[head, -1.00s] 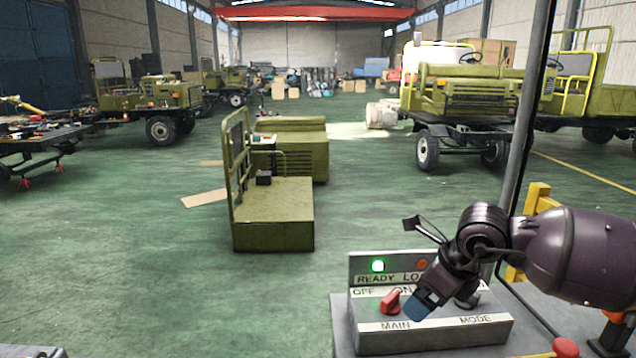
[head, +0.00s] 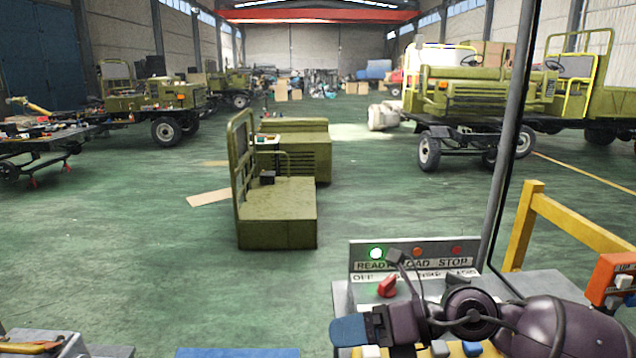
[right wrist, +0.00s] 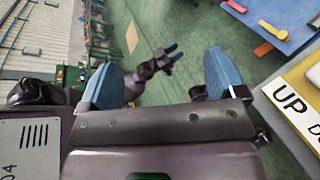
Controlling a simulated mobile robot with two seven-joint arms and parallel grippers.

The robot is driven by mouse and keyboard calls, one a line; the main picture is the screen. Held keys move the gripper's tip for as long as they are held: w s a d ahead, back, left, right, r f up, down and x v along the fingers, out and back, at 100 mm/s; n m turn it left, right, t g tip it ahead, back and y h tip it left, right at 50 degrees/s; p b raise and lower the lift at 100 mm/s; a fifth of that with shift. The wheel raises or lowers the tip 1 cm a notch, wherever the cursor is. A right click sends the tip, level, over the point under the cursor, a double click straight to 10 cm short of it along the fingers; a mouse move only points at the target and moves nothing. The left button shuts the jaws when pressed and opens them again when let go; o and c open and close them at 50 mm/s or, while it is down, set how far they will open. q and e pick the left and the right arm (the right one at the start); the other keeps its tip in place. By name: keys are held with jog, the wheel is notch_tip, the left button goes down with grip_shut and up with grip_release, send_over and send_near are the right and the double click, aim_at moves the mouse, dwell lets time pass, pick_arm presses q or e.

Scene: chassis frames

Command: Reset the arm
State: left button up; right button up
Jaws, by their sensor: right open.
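My right gripper (head: 350,332) is low in the head view, in front of the control box (head: 362,256), with a blue fingertip pointing left. In the right wrist view its two blue fingers (right wrist: 160,80) are wide apart with nothing between them. It hides part of the box's front and lower labels.
A grey post (head: 508,130) and a yellow frame (head: 525,225) stand right of the box. A green chassis cab part (head: 277,228) stands on the open green floor ahead. A blue surface (head: 237,353) shows at the bottom edge.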

jog(key=w+d+r+m+t+h, duration=0.15)
jog(key=d+m+t, duration=0.25)
jog(key=m+t, duration=0.65)
jog(key=d+r+m+t+h, duration=0.3)
jog(key=m+t, duration=0.4)
jog(key=m, duration=0.7)
jog(key=s+d+f+m+g+h, duration=0.4)
jog(key=d+f+m+h, duration=0.7)
jog(key=f+m, duration=0.1)
jog(key=s+d+f+m+g, duration=0.25)
jog(key=s+f+g, duration=0.4)
jog(key=s, duration=0.35)
jog(key=s+d+f+m+g, duration=0.2)
jog(key=s+f+m+g, duration=0.4)
jog(key=s, duration=0.5)
jog(key=w+f+n+t+y, duration=0.1)
jog(key=w+f+n+t, duration=0.2)
jog(key=w+f+t, duration=0.5)
jog(key=shift+w+f+t, duration=0.15)
jog(key=shift+f+t, duration=0.25)
jog(key=shift+f, duration=1.3)
